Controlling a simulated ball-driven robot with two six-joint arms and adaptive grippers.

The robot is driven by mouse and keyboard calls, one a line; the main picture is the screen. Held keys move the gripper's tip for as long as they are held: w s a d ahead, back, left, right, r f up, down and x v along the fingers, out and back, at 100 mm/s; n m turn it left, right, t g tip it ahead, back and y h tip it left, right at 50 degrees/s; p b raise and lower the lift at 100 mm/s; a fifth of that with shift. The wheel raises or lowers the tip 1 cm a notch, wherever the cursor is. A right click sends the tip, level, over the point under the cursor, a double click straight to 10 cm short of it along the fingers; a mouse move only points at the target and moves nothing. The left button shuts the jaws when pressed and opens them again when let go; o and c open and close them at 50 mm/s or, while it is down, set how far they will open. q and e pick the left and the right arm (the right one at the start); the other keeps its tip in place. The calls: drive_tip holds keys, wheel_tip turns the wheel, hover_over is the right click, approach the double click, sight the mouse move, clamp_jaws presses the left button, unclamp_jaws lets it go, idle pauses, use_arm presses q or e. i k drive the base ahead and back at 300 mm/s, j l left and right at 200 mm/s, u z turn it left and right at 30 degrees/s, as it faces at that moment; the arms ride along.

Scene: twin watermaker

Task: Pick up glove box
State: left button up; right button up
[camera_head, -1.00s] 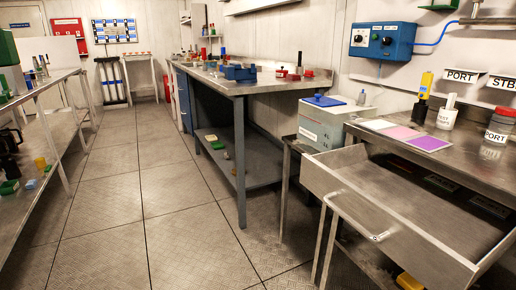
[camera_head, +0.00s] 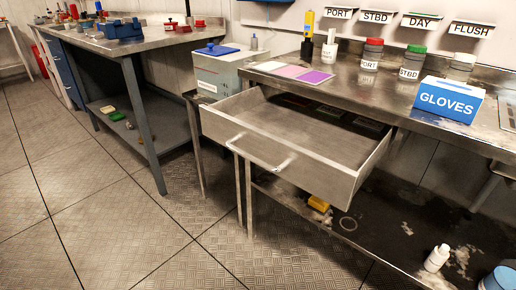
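The glove box (camera_head: 448,101) is a blue and white carton marked GLOVES.
An open drawer (camera_head: 253,124) juts out from the bench left of the box. Jars (camera_head: 413,62) stand behind the box. A white bottle (camera_head: 437,258) and a yellow object (camera_head: 318,203) are on the lower shelf. Open floor (camera_head: 110,220) lies at the left.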

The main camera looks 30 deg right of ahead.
sight(461, 102)
drive_tip(key=z, duration=1.9)
